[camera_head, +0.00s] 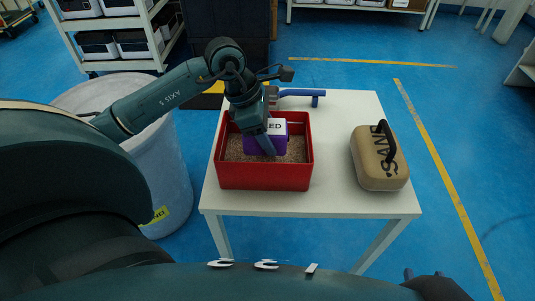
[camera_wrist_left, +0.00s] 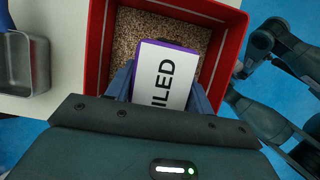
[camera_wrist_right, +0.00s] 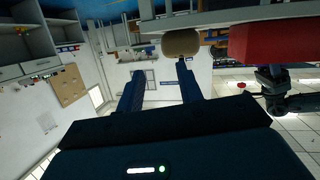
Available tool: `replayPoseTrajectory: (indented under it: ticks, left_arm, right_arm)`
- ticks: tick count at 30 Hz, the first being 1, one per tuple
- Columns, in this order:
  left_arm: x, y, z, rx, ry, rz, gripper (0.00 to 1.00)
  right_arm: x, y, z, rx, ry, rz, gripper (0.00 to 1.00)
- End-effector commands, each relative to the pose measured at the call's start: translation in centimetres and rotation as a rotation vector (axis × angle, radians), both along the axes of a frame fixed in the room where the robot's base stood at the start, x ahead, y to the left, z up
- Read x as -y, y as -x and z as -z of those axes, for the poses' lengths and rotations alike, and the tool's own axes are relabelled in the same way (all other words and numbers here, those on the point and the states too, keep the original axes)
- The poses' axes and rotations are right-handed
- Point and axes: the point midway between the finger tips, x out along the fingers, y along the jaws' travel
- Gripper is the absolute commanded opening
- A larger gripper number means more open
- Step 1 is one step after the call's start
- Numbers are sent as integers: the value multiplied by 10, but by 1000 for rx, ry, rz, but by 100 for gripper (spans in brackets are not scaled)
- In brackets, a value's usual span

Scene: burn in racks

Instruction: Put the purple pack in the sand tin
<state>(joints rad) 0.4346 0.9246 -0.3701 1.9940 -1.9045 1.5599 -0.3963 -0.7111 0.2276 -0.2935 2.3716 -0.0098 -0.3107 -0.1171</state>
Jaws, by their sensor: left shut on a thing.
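The sand tin (camera_head: 263,178) is a red open box on the white table, with brown grainy sand inside. The purple pack (camera_head: 252,141), with a white label ending in "ILED", is inside its walls, at or just above the sand; contact is unclear. My left gripper (camera_head: 268,148) reaches down into the tin and is shut on the pack. In the left wrist view its fingers (camera_wrist_left: 160,92) flank the pack (camera_wrist_left: 166,76), within the tin's red rim (camera_wrist_left: 225,62). My right gripper (camera_wrist_right: 160,88) has its fingers apart and empty, away from the tin.
A tan rounded block (camera_head: 371,168) with a black handle and "SAND" lettering sits on the table's right side. A blue-handled scoop (camera_head: 302,93) lies behind the tin. A large pale bin (camera_head: 160,185) stands left of the table (camera_head: 335,203). Bare tabletop lies between tin and block.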

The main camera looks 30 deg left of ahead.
Motion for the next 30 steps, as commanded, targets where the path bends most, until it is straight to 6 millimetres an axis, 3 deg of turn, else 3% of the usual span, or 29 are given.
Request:
replayPoseTrajectory:
  ticks: [13,24,25,30]
  left_arm:
    - [0,0,48,2,1,1,13]
    - [0,-1,53,4,0,2,13]
    - [0,0,54,1,-2,1,53]
    - [0,0,53,0,-1,2,67]
  right_arm:
    - [-1,-3,1,75,-8,-2,36]
    - [-2,-3,2,90,-9,-3,36]
    - [-2,-4,1,97,-10,-3,36]
    - [-2,-4,-1,101,-10,-4,36]
